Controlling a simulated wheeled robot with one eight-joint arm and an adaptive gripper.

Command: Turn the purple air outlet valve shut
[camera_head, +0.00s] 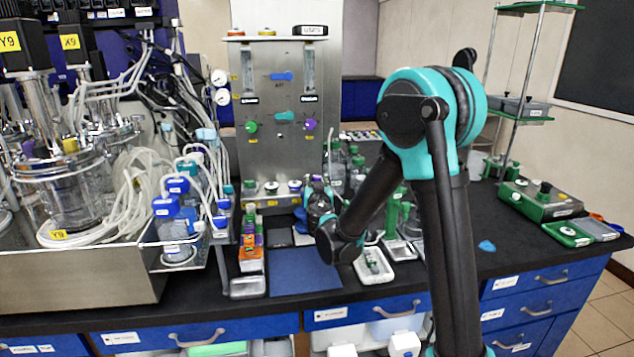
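The purple air outlet valve (310,124) is a small round purple knob on the right side of the upright steel panel (268,160), below a label and the right flow tube. It is in plain view and nothing touches it; its exact turn angle is too small to read. My gripper (318,196) appears as a dark shape with teal parts beyond my wrist, in front of the panel's foot. It is below the purple valve and apart from it. Its fingertips are small and partly hidden, so I cannot tell whether they are open or shut.
A green knob (252,127), a teal handle (285,116) and a blue handle (282,76) share the panel. Bottles (337,165) stand right of the panel. Glass reactors with tubing (70,185) crowd the left. A blue mat (305,271) lies on the black bench.

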